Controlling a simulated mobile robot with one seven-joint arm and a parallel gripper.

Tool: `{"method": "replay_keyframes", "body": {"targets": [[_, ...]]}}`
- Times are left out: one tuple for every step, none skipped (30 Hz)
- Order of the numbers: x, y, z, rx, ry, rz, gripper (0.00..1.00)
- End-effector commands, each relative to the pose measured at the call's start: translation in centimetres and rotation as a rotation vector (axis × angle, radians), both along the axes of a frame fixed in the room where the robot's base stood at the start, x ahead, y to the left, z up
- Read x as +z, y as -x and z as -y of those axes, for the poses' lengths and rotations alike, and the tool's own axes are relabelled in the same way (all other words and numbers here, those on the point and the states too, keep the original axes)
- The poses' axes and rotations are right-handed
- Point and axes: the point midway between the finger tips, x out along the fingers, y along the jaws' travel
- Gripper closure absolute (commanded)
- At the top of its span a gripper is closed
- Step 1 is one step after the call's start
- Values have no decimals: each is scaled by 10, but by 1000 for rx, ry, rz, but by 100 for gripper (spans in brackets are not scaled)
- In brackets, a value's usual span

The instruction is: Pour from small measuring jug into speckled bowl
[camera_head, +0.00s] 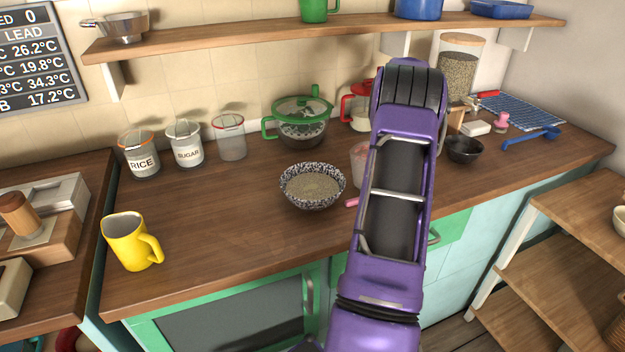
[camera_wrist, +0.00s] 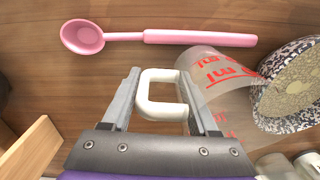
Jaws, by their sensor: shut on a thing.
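The small measuring jug (camera_wrist: 222,88) is clear with red print and a white handle (camera_wrist: 150,95). My gripper (camera_wrist: 160,82) is shut on that handle in the wrist view. In the head view my purple arm hides the gripper and most of the jug (camera_head: 359,158); I cannot tell the jug's exact tilt or contents. The speckled bowl (camera_head: 312,198) stands upright on the counter, left of the jug, with a tan, grainy-looking inside. In the wrist view the bowl (camera_wrist: 268,122) is close beside the jug's right side.
A pink spoon (camera_wrist: 150,37) lies near the jug. A yellow mug (camera_head: 125,242), the rice jar (camera_head: 141,165), the sugar jar (camera_head: 187,154) and a green-lidded pot (camera_head: 302,130) stand around the bowl. A black bowl (camera_head: 464,150) is right of my arm.

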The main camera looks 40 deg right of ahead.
Motion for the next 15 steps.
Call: {"method": "replay_keyframes", "body": {"targets": [[0,0,0,-1,1,0,100],[0,0,0,-1,2,-1,100],[0,1,0,-1,2,-2,100],[0,1,1,-1,2,-2,100],[0,1,0,-1,2,-2,100],[0,1,0,-2,2,-2,100],[0,1,0,-2,2,-2,100],[1,1,1,-2,3,-2,100],[2,1,1,-2,3,-2,100],[3,1,1,-2,3,-2,100],[4,1,1,-2,3,-2,100],[7,1,1,-2,3,-2,100],[9,1,1,-2,4,-3,100],[12,0,1,-2,5,-2,100],[16,0,1,-2,6,-1,100]]}}
